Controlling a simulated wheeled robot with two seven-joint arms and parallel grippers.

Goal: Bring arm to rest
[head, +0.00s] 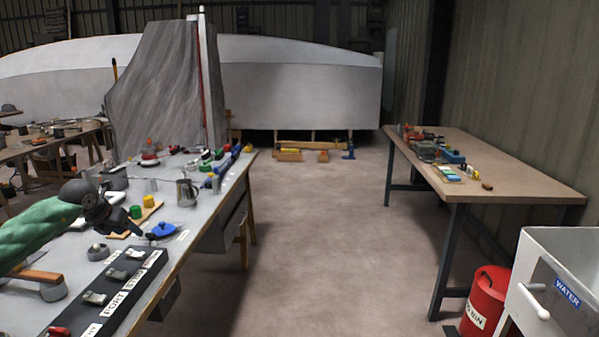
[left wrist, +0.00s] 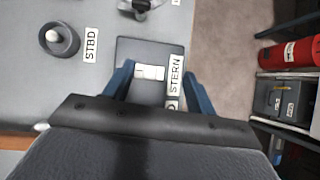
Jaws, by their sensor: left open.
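My left arm, in a green sleeve, reaches in from the left over the grey workbench (head: 60,250) in the head view. Its dark left gripper (head: 138,228) hangs above the bench, near a blue object (head: 163,230). In the left wrist view the two dark blue fingers of this gripper (left wrist: 158,75) stand apart with nothing held between them. Below and between them shows a dark panel (left wrist: 140,48) with a pale block and a STERN label (left wrist: 175,75). My right gripper is not in view.
A black labelled strip (head: 125,290) with several metal fittings lies along the bench's near edge. A metal jug (head: 186,193) and small coloured parts stand farther back. A brown table (head: 500,178), red bin (head: 483,300) and white WATER tub (head: 565,255) stand right. The middle floor is clear.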

